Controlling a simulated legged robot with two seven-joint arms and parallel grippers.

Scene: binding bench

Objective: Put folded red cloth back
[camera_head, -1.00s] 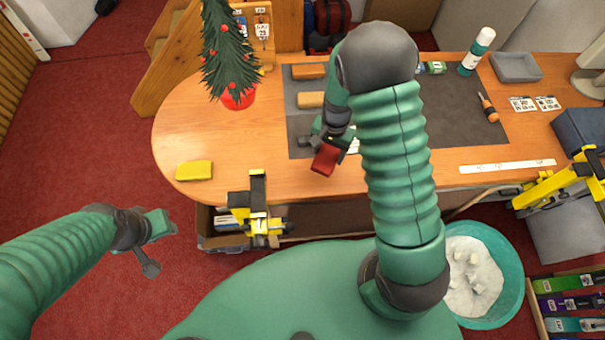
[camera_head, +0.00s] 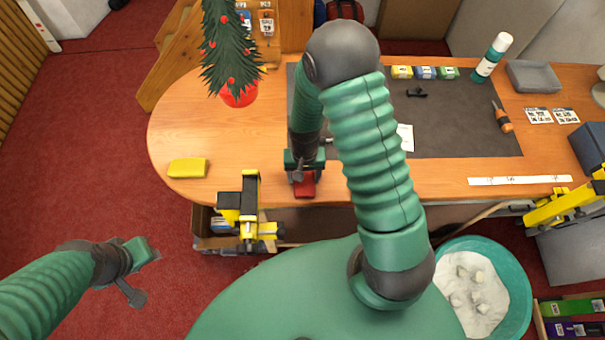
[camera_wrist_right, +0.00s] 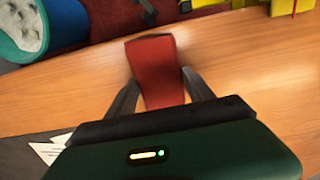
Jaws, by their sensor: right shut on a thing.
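The folded red cloth (camera_head: 305,186) is in my right gripper (camera_head: 303,176), over the front edge of the bench left of the middle. In the right wrist view the cloth (camera_wrist_right: 153,62) sticks out between the two dark fingers (camera_wrist_right: 160,92), which are shut on it. I cannot tell whether the cloth touches the bench top. My left gripper (camera_head: 134,270) is out to the left over the red floor, away from the bench. Its fingers are too small and blurred to judge.
A yellow folded cloth (camera_head: 187,168) lies on the bench at left. A yellow and black clamp (camera_head: 246,210) is at the front edge. A small tree in a red pot (camera_head: 239,95) stands behind. A dark mat (camera_head: 460,130) covers the middle. The bench top between pot and yellow cloth is clear.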

